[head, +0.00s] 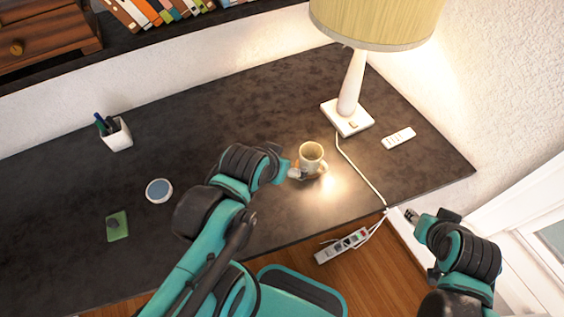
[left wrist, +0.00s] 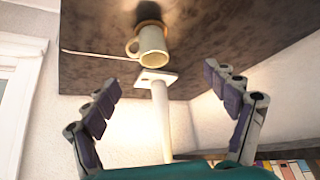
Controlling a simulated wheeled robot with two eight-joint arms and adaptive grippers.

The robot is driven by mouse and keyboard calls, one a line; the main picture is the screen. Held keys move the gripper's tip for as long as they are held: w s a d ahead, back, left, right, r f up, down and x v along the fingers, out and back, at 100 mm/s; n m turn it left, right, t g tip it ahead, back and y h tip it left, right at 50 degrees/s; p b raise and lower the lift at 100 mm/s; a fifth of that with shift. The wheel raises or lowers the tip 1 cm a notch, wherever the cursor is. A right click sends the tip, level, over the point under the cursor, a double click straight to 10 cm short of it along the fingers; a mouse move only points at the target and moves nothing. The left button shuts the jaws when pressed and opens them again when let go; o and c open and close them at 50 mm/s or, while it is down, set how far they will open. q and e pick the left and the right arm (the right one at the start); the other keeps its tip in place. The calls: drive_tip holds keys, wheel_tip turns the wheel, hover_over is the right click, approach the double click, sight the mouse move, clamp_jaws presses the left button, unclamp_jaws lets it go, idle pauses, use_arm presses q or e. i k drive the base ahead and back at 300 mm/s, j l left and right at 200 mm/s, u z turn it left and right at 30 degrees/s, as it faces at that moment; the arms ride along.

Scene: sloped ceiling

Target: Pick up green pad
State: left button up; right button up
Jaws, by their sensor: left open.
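The green pad (head: 120,235) lies flat on the dark desk at the left, near its front edge. A small dark lump sits on it. My left gripper (head: 297,172) is at the cream mug (head: 311,155), far to the right of the pad. In the left wrist view my left gripper (left wrist: 160,82) has its fingers spread wide with nothing between them, and the mug (left wrist: 153,46) stands beyond the fingertips. The pad does not show there. My right gripper (head: 411,214) is off the desk's right front edge, too small to read.
A round blue-topped dish (head: 159,190) sits near the pad, and a white pen cup (head: 116,134) stands behind. A lamp (head: 349,95), a white remote (head: 399,138) and a cord are at the right. A power strip (head: 342,246) is below the desk edge.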

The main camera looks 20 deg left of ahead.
sight(118, 224)
drive_tip(key=k+j+u, duration=0.1)
drive_tip(key=u, duration=2.65)
